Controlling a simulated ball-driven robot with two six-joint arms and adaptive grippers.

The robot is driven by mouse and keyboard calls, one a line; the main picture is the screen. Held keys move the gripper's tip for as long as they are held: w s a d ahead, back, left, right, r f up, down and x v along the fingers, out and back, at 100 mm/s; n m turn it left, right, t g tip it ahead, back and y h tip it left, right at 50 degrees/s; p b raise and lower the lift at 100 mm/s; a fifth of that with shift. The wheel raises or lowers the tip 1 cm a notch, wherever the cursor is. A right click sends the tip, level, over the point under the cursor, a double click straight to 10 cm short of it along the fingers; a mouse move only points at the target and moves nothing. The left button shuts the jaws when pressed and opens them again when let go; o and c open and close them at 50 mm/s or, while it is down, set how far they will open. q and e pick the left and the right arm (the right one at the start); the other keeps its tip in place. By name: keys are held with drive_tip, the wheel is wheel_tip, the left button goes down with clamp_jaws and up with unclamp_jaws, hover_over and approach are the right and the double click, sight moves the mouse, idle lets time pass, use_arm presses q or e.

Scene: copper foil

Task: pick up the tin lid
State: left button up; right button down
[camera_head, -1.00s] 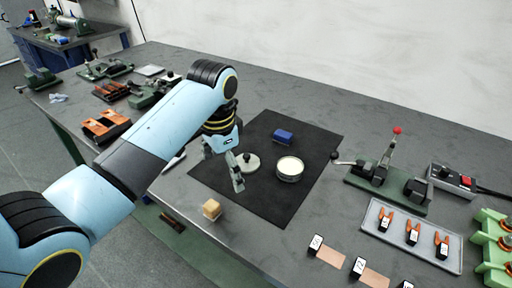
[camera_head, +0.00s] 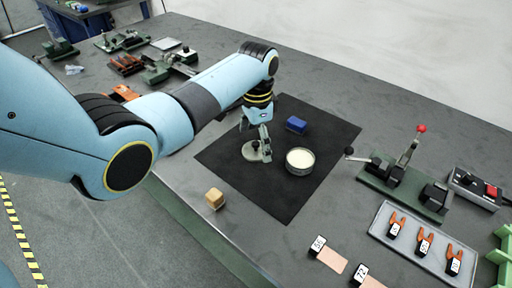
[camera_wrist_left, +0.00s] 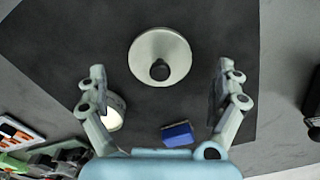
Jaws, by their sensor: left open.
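The tin lid (camera_head: 250,152) is a pale round disc lying on the black mat (camera_head: 280,205), partly hidden by my gripper in the head view. In the left wrist view the lid (camera_wrist_left: 160,45) shows whole, with a dark round knob (camera_wrist_left: 160,70) on it. My left gripper (camera_head: 254,143) is open above the lid, pointing down. In the left wrist view its fingers (camera_wrist_left: 160,68) stand wide apart, one on each side of the lid, with gaps between. The open round tin (camera_head: 300,162), pale inside, stands to the right of the lid. My right gripper is not in view.
A blue block (camera_head: 296,124) lies on the mat behind the tin. A small tan block (camera_head: 214,198) sits off the mat near the bench's front edge. A lever fixture (camera_head: 405,180) and a grey tray (camera_head: 420,240) stand to the right. The mat's front part is clear.

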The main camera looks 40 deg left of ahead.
use_arm(q)
drive_tip(key=shift+f, duration=0.85)
drive_tip(key=c, duration=1.1)
drive_tip(key=shift+r, duration=0.1)
